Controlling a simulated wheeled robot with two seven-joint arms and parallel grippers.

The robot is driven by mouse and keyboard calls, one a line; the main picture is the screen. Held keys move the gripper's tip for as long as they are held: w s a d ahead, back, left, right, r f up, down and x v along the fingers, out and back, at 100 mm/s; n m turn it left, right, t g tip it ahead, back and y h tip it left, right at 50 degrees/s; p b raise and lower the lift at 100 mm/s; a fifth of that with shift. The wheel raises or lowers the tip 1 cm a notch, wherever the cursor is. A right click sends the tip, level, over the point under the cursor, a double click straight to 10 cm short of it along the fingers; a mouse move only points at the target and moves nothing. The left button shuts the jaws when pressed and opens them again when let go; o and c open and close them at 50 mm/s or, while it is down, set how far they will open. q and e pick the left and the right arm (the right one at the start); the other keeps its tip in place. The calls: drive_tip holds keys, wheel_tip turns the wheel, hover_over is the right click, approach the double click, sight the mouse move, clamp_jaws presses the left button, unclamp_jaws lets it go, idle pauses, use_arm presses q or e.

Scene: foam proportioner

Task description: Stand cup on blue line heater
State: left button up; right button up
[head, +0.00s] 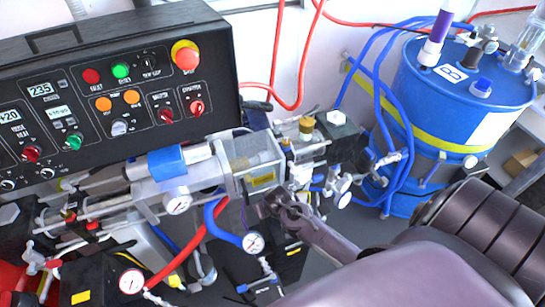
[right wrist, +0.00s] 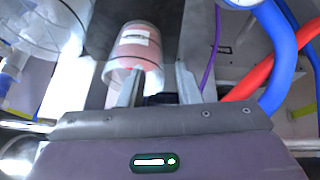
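The cup (right wrist: 137,48), clear with pink contents and a white label, shows in the right wrist view, tilted in the picture. My right gripper (right wrist: 158,90) has its fingers apart; the left finger overlaps the cup's near rim, and I cannot tell whether it touches. In the head view my right gripper (head: 272,204) is low at the front of the machine, and I cannot make out the cup there. A blue block (head: 167,162) on a silver body, seemingly the blue line heater, lies left of the gripper below the control box. My left gripper is out of view.
A black control box (head: 110,95) stands above the machine. Gauges (head: 253,243), a red hose (head: 190,250) and a blue hose (head: 222,232) crowd the space near my right gripper. A blue drum (head: 455,95) with hoses stands at the right.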

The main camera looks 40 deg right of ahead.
drive_tip(key=v, duration=1.1)
drive_tip(key=s+a+r+n+g+y, duration=0.2)
drive_tip(key=s+a+r+n, duration=0.2)
drive_tip(key=s+a+r, duration=0.45)
drive_tip(key=shift+g, duration=0.5)
drive_tip(key=f, duration=0.9)
drive_tip(key=s+f+b, duration=0.1)
drive_tip(key=f, duration=0.8)
drive_tip(key=s+d+f, duration=0.1)
drive_tip(key=f, duration=0.9)
drive_tip(key=shift+s+d+b, duration=0.1)
drive_tip(key=shift+s+b, duration=0.1)
drive_tip(key=shift+b, duration=0.15)
drive_tip(key=s+d+f, duration=0.2)
drive_tip(key=s+f, duration=0.8)
drive_tip(key=s+d+f+g+b, duration=0.1)
drive_tip(key=s+f, duration=0.9)
drive_tip(key=shift+d+f, duration=0.35)
drive_tip(key=shift+f, duration=0.05)
